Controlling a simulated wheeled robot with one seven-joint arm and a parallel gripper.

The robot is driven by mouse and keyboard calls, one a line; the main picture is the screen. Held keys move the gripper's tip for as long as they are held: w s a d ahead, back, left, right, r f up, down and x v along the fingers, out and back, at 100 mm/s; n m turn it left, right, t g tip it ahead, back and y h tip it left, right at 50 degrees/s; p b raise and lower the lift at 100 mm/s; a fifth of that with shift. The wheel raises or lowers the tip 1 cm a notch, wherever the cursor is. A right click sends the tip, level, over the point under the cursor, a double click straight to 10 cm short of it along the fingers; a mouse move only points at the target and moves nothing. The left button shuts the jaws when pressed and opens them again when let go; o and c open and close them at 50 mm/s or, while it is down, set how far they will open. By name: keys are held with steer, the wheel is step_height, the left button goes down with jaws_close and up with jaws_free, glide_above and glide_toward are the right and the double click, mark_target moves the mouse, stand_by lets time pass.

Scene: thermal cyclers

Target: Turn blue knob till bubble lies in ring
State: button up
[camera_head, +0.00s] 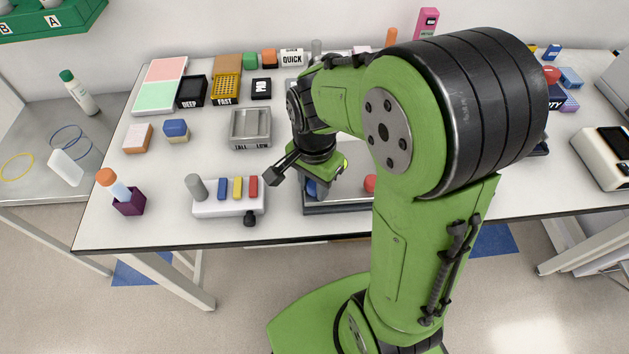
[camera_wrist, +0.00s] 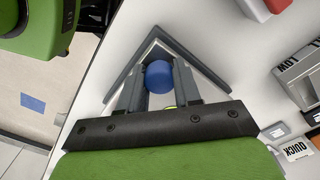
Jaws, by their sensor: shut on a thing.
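The blue knob (camera_wrist: 158,76) sits between the two fingers of my gripper (camera_wrist: 160,68) in the wrist view. The fingers are shut on its sides. In the head view, part of the blue knob (camera_head: 317,190) shows below the wrist, over a dark-edged plate (camera_head: 336,209). The plate's corner (camera_wrist: 152,38) points up behind the knob in the wrist view. A thin yellow-green edge (camera_wrist: 168,107) shows just below the knob, mostly hidden by the gripper. I cannot make out the bubble or the ring in either view.
A red knob (camera_head: 370,183) is on the plate, right of the blue one, partly behind my arm. A white block with coloured pegs (camera_head: 228,208) stands left. A grey tray (camera_head: 250,142) is behind it. A purple holder (camera_head: 129,205) stands near the table's left edge.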

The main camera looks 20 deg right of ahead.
mark_target(314, 184)
steer(key=o, duration=1.1)
steer(key=shift+c, duration=0.2)
step_height(314, 184, up, 16)
steer(key=p, duration=0.4)
steer(key=shift+p, duration=0.35)
steer(key=shift+f, duration=0.1)
steer(key=s+n+t, duration=0.5)
steer(key=s+n, duration=0.6)
steer(key=shift+s+r+n+t, duration=0.3)
steer(key=shift+s+r+n, duration=0.1)
steer(key=shift+r, duration=0.05)
